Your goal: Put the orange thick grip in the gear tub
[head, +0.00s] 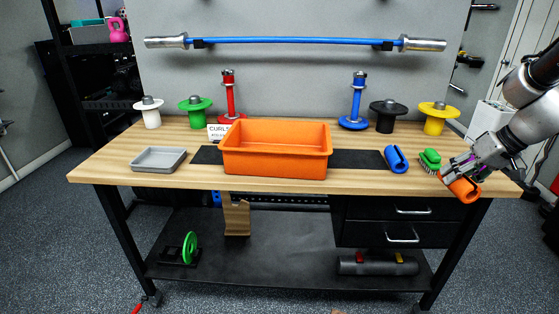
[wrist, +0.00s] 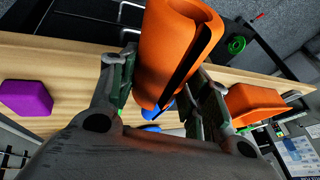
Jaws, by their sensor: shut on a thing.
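The orange thick grip (head: 465,190), a split tube, is held by my gripper (head: 456,175) at the right front of the bench. In the head view it overlaps the bench's front edge. In the wrist view the grip (wrist: 178,45) sits between both fingers, its slit showing, with the bench behind it. The gear tub is the orange open box (head: 275,164) at the middle of the bench, well left of my gripper. It also shows at the right of the wrist view (wrist: 258,103). Its floor is mostly hidden.
A grey tray (head: 158,159) is left of the tub. Plate stands, including a yellow one (head: 438,112), line the back. A purple block (wrist: 27,97) shows in the wrist view.

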